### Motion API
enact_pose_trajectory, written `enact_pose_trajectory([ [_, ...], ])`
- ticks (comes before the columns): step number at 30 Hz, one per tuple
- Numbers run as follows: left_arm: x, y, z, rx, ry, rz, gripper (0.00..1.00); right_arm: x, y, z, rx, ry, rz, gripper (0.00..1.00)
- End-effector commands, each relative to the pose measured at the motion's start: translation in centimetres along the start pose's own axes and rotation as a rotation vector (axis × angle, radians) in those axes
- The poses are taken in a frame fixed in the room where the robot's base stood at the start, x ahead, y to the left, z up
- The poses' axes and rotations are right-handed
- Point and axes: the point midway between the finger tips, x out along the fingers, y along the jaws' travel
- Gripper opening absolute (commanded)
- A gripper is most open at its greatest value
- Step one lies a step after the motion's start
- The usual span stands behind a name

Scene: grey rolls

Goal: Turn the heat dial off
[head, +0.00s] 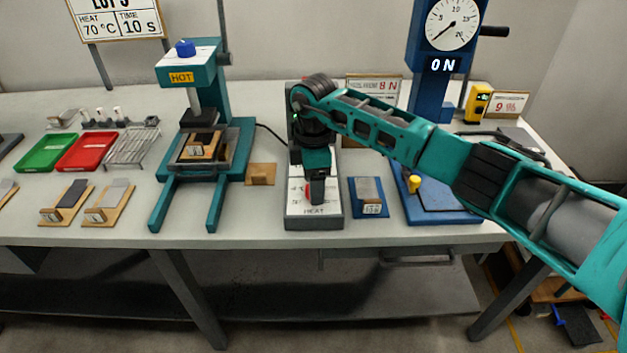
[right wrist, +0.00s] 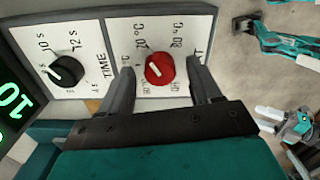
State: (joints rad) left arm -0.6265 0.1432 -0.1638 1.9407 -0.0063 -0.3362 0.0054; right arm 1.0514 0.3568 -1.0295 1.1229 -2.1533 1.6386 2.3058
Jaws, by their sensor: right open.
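The heat dial is a red round knob (right wrist: 159,68) with a white pointer mark, on a white panel (right wrist: 190,22) with 70 °C and 80 °C marks. In the right wrist view it sits between the two fingers of my right gripper (right wrist: 160,84), which is open. I cannot tell whether the fingers touch it. In the head view my right gripper (head: 316,180) points down over the control box (head: 314,222), whose front reads HEAT; a bit of red shows beside the gripper. A teal arm at the upper right of the wrist view ends in a small dark gripper (right wrist: 245,22), likely my left.
A black TIME dial (right wrist: 67,70) is beside the red one. A teal press (head: 188,72) with a HOT sign stands left of the box. A blue gauge stand (head: 428,100) is at right. A small blue plate (head: 356,210) lies close to the box's right side.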

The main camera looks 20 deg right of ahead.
Motion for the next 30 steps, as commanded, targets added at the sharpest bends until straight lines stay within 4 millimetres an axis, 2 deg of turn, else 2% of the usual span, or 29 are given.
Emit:
enact_pose_trajectory([
  [2,0.00,-0.02,0.00,0.000,0.000,0.000,0.51,-0.01,-0.01,-0.01,0.000,0.000,0.000,0.63],
  [20,0.01,-0.09,-0.01,0.000,0.000,-0.002,0.51,-0.06,0.00,0.00,0.000,0.000,0.000,0.07],
  [30,-0.01,-0.10,-0.06,0.000,0.001,-0.002,0.51,-0.10,0.04,0.02,-0.054,0.000,0.001,0.07],
])
